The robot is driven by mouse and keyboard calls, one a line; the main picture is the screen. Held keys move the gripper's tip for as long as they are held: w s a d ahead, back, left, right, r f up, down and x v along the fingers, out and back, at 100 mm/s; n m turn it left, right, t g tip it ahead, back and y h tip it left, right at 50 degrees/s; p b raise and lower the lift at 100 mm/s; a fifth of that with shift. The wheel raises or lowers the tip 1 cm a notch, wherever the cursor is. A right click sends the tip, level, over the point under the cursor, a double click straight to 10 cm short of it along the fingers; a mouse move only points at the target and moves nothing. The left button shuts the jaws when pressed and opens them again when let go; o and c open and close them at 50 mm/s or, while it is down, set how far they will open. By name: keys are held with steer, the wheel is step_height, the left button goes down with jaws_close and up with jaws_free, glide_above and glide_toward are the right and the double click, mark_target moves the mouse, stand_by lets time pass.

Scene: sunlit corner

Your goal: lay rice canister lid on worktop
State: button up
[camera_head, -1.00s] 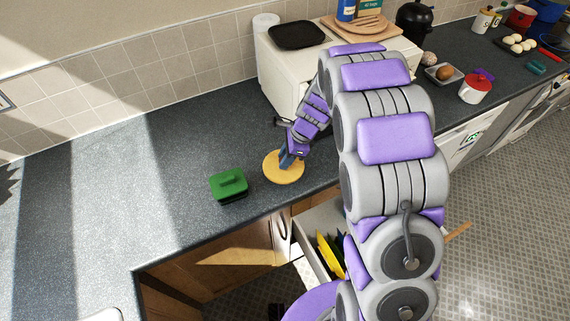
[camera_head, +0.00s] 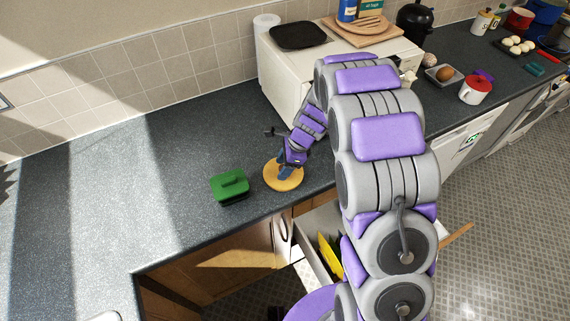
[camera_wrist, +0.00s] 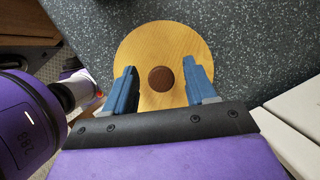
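The lid is a round, light wooden disc (camera_head: 271,182) lying flat on the grey worktop (camera_head: 130,180), near its front edge. In the wrist view the lid (camera_wrist: 160,38) has a dark brown round knob (camera_wrist: 161,79) at its centre. My gripper (camera_wrist: 161,80) is open above the lid, with a blue finger on each side of the knob and gaps between. In the head view my gripper (camera_head: 284,172) hides part of the lid. No rice canister can be made out.
A green lidded box (camera_head: 230,184) stands left of the lid. A white microwave (camera_head: 275,85) with a black tray (camera_head: 298,36) on top stands behind. An open drawer (camera_head: 318,245) lies below the front edge. The left worktop is mostly clear.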

steer(key=shift+a, duration=0.25)
steer(key=d+p+v, duration=0.1)
steer(key=p+v, duration=0.1)
steer(key=v, duration=0.9)
steer(key=s+r+n, duration=0.4)
steer(key=s+r, duration=0.3)
steer(key=s, duration=0.1)
steer(key=s+d+r+n+g+h, duration=0.1)
steer(key=s+n, duration=0.6)
steer(key=s, duration=0.7)
steer(key=s+d+r+n+h, duration=0.3)
steer(key=s+n, duration=0.4)
steer(key=s, duration=0.7)
steer(key=shift+d+r+g+p, duration=0.3)
steer(key=shift+d+r+g, duration=0.1)
steer(key=shift+d+r, duration=0.35)
steer(key=shift+f, duration=0.1)
steer(key=shift+f+b, duration=0.25)
steer(key=shift+b, duration=0.05)
